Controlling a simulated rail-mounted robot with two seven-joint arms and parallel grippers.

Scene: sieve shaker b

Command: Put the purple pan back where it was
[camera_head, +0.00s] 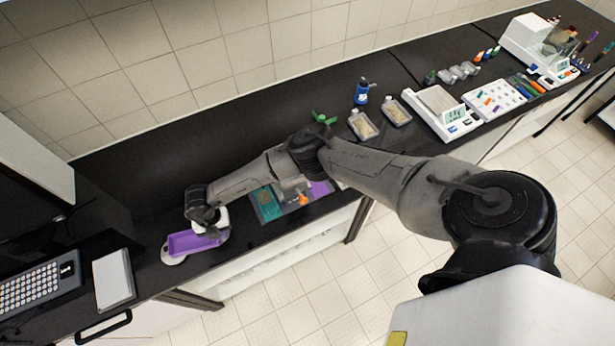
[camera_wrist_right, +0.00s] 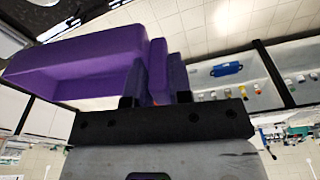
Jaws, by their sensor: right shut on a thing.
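The purple pan (camera_head: 193,242) is a shallow rectangular tray at the left part of the black bench. My right gripper (camera_head: 217,228) is shut on its right end. In the right wrist view the pan (camera_wrist_right: 75,65) extends left from the fingers (camera_wrist_right: 157,80), which pinch a purple tab at its end. A white rounded object (camera_head: 172,260) shows partly under the pan; I cannot tell whether the pan touches it. Another purple patch (camera_head: 321,189) lies in the group of trays to the right, partly covered by my arm. My left gripper is not in view.
A teal tray (camera_head: 265,204) lies right of the pan near the bench edge. A grey pad (camera_head: 113,279) and a rack with vials (camera_head: 38,287) are at left. A blue bottle (camera_head: 362,92) and a balance (camera_head: 440,108) stand farther right.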

